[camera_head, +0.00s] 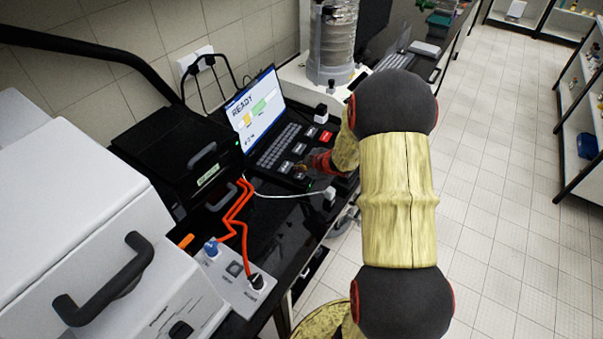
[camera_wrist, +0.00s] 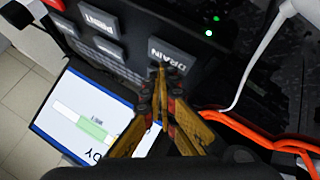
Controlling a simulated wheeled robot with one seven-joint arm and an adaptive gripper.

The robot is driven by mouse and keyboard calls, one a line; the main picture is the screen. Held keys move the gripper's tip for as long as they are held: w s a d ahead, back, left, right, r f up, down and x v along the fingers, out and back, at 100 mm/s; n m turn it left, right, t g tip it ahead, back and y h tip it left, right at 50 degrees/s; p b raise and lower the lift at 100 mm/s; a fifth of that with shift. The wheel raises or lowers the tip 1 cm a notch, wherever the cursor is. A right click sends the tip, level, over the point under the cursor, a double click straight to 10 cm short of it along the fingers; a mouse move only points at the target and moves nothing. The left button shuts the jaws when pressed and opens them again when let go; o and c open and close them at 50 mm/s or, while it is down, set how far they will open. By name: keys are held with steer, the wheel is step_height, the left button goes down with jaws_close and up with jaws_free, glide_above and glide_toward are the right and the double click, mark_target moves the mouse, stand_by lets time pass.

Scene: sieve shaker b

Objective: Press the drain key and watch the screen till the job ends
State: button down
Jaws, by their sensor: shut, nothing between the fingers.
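The drain key (camera_wrist: 174,56) is a grey key labelled DRAIN on the dark control panel in the wrist view. My gripper (camera_wrist: 163,69) is shut and empty, its fingertips over the key's lower edge. I cannot tell whether they touch it or hover just above. In the head view my gripper (camera_head: 303,170) is over the near end of the key panel, where it covers part of the keys. The screen (camera_head: 254,107) is lit and reads READY, with yellow and green blocks below. It also shows, turned round, in the wrist view (camera_wrist: 88,118).
Other keys, including a PRINT key (camera_wrist: 98,20) and a red key (camera_head: 325,136), sit close by. A white cable (camera_head: 285,195) and orange cables (camera_head: 232,215) run near the panel. A black box (camera_head: 178,150) stands left of the screen.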

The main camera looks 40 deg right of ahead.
mark_target(300, 174)
steer(key=shift+f, duration=0.45)
stand_by(0.6)
steer(key=shift+r, duration=0.1)
steer(key=shift+r+p, duration=0.75)
steer(key=shift+r, duration=0.05)
step_height(300, 174, up, 5)
steer(key=p, duration=0.5)
steer(key=shift+r, duration=0.1)
stand_by(0.9)
